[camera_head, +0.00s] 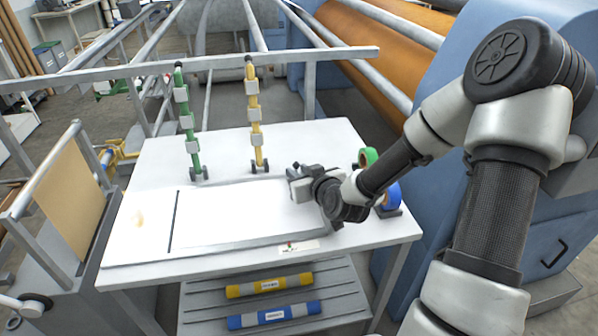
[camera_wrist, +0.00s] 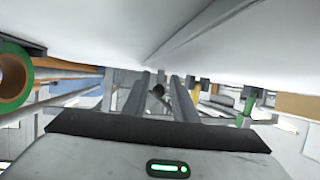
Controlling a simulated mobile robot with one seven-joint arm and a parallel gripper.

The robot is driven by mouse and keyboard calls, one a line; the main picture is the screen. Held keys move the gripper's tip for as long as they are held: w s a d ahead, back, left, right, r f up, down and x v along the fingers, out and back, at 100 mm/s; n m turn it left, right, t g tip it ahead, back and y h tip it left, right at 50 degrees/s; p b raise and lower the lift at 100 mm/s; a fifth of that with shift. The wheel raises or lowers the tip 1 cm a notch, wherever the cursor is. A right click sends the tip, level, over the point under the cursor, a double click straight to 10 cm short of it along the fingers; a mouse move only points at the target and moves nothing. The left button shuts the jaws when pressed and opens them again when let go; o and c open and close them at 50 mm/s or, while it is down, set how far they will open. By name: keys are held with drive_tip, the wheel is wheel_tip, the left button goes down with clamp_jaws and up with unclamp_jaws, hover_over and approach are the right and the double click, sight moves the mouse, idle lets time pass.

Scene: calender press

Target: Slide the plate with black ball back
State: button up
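A thin light plate (camera_head: 235,236) with a dark line near its left end lies on the white table. My gripper (camera_head: 296,183) is low over the plate's right part, pointing left. In the wrist view my gripper's two grey fingers (camera_wrist: 160,98) stand apart with a gap between them. A small dark round thing (camera_wrist: 158,91), possibly the black ball, shows in that gap near the fingertips. Whether the fingers touch it cannot be told. In the head view I cannot pick the ball out from the dark parts of my gripper.
A green post (camera_head: 187,125) and a yellow post (camera_head: 255,120) stand at the table's back. Green tape (camera_head: 368,157) and blue tape (camera_head: 392,194) rolls are at the right, close to my arm. The white table (camera_head: 160,160) is clear at its back left. Yellow and blue rolls lie below.

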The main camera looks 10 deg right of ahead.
clamp_jaws()
drive_tip(key=shift+d, duration=0.15)
drive_tip(key=shift+d, duration=2.5)
drive_tip(key=shift+w, duration=0.1)
drive_tip(key=shift+o, duration=1.9)
unclamp_jaws()
